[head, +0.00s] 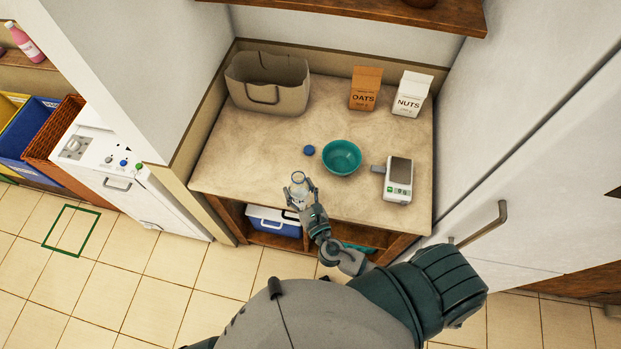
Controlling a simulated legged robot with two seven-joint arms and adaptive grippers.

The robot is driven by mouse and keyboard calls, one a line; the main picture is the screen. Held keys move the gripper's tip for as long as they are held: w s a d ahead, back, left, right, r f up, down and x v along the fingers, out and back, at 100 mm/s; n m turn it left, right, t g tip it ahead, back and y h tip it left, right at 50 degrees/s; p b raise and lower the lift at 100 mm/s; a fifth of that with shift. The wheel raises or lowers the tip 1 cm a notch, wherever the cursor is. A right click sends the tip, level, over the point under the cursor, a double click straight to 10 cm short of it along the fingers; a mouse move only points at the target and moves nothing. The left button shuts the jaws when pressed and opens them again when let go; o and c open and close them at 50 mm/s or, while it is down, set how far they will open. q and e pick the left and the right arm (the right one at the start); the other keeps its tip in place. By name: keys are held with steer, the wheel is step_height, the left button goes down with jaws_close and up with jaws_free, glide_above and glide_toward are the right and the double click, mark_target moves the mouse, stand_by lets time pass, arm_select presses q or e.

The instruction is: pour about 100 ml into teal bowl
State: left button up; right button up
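The teal bowl (342,158) stands upright on the counter, right of the middle, and looks empty. My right gripper (301,193) is at the counter's front edge, to the left of and nearer than the bowl. Its fingers are around a clear bottle (298,182), which looks roughly upright with its open top facing up. Any liquid in it is too small to make out. A round blue cap (309,150) lies on the counter left of the bowl, apart from it. My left gripper is out of view.
A digital scale (398,181) stands right of the bowl. An oats box (365,90) and a nuts box (411,95) stand behind. A beige bag (268,84) is at the back left. The counter's left part (235,155) is clear. A wooden shelf (370,8) hangs above.

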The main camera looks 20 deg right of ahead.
steer(key=w+d+f+p, duration=0.1)
steer(key=w+d+f, duration=0.2)
steer(key=w+d, duration=0.5)
steer(key=shift+w+f, duration=0.2)
steer(key=shift+w, duration=0.4)
steer(key=shift+a+r, duration=0.1)
steer(key=shift+s+m, duration=0.1)
steer(key=shift+m, duration=0.3)
